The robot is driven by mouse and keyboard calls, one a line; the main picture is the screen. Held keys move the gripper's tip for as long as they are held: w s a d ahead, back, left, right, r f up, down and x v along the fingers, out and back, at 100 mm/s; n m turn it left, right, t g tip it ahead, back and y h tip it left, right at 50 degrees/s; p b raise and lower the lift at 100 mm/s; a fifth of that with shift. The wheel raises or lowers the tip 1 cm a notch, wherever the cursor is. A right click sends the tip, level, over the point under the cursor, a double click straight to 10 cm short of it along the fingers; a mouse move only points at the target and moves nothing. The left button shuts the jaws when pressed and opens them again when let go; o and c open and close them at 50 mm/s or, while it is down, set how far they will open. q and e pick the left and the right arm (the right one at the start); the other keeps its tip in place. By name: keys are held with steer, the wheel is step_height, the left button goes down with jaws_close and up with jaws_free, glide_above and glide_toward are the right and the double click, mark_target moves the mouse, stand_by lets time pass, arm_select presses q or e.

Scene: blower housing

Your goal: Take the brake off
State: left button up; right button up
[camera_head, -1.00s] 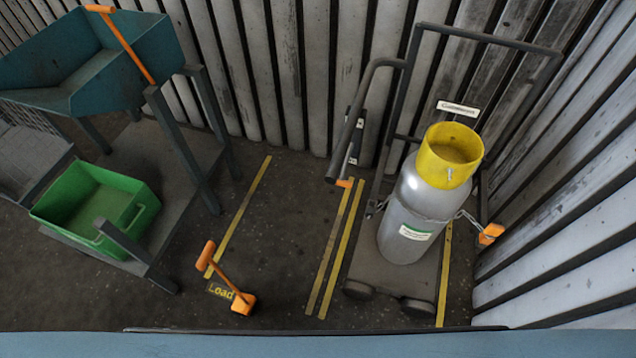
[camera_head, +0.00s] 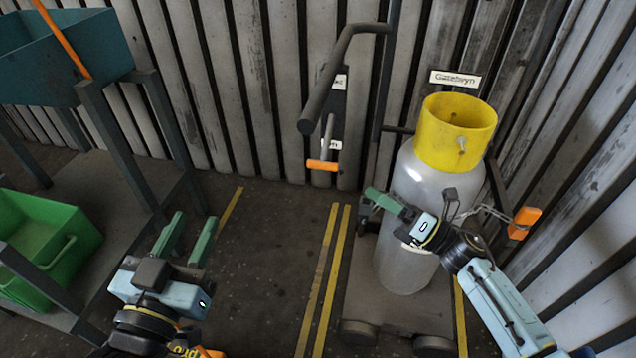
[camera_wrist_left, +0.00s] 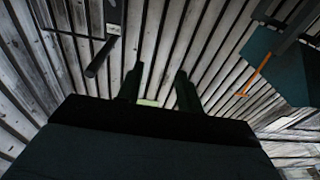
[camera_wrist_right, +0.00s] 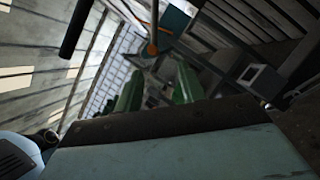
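A grey trolley (camera_head: 392,312) carries an upright silver gas cylinder (camera_head: 403,275) with a yellow collar (camera_head: 453,140). A thin lever with an orange grip (camera_head: 322,165) hangs below the trolley's dark handle (camera_head: 318,105); which part is the brake is not labelled. My left gripper (camera_head: 188,228) is open and empty, low and left of the lever, above the floor. My right gripper (camera_head: 378,198) is in front of the cylinder, right of and below the orange grip. Its fingers stand apart with nothing between them in the right wrist view (camera_wrist_right: 158,88). Contact with the cylinder is unclear.
A label reading Gasellwyn (camera_head: 455,79) is above the cylinder. A chain with an orange tag (camera_head: 523,222) is at its right. A green bin (camera_head: 45,235) and blue hopper (camera_head: 75,50) stand left. Yellow lines (camera_head: 322,275) mark the floor, which is clear between the bin stand and trolley.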

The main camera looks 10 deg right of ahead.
mark_target(326, 167)
arm_select(q)
steer(key=s+r+t+h+b, duration=0.1)
steer(key=s+r+t+b, duration=0.1)
steer(key=r+t, duration=0.3)
steer(key=shift+s+r+h, duration=0.4)
steer(key=shift+s+r, duration=0.1)
steer(key=shift+r, duration=0.8)
arm_select(e)
steer(key=shift+n+g+y, duration=0.4)
steer(key=shift+n, duration=0.4)
steer(key=shift+s+x, duration=0.1)
steer(key=shift+x, duration=3.35)
steer(key=shift+s+x, duration=0.15)
steer(key=shift+x, duration=3.3)
steer(key=shift+r, duration=0.15)
jaws_close()
